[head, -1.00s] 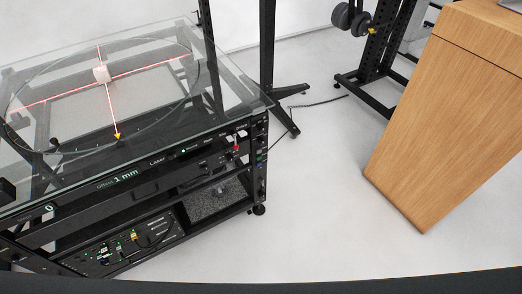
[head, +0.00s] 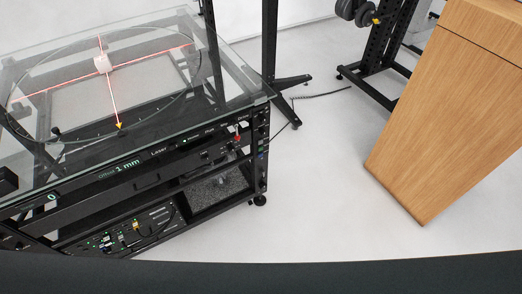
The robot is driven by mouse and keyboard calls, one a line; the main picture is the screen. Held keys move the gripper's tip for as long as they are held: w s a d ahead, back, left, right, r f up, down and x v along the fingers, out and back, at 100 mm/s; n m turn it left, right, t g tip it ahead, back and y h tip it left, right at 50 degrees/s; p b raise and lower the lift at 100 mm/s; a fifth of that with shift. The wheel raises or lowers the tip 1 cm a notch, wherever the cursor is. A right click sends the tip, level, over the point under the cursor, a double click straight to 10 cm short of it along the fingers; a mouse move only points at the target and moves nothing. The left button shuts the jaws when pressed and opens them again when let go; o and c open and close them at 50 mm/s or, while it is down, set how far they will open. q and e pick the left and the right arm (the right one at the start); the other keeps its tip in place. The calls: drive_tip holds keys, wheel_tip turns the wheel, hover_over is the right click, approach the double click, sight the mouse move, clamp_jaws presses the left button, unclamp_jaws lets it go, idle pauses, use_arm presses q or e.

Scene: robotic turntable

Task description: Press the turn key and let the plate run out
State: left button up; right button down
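The turntable (head: 160,100) is a round, clear glass plate in a black frame at the left. Red laser lines cross on it at a small pale block (head: 103,63). A yellow pointer (head: 119,126) marks the plate's near edge. The front control panel (head: 165,152) shows "Laser", "Offset 1 mm" and a "0" at its left end. Small keys (head: 215,132) and a red part (head: 238,138) sit at its right end. The key labels are too small for me to tell which is the turn key. Neither gripper is in view.
A lower shelf holds electronics with cables (head: 130,235). A wooden cabinet (head: 450,110) stands at the right. Black stands (head: 375,55) are at the back, and a cable (head: 320,94) lies on the floor. The white floor (head: 310,190) between is clear.

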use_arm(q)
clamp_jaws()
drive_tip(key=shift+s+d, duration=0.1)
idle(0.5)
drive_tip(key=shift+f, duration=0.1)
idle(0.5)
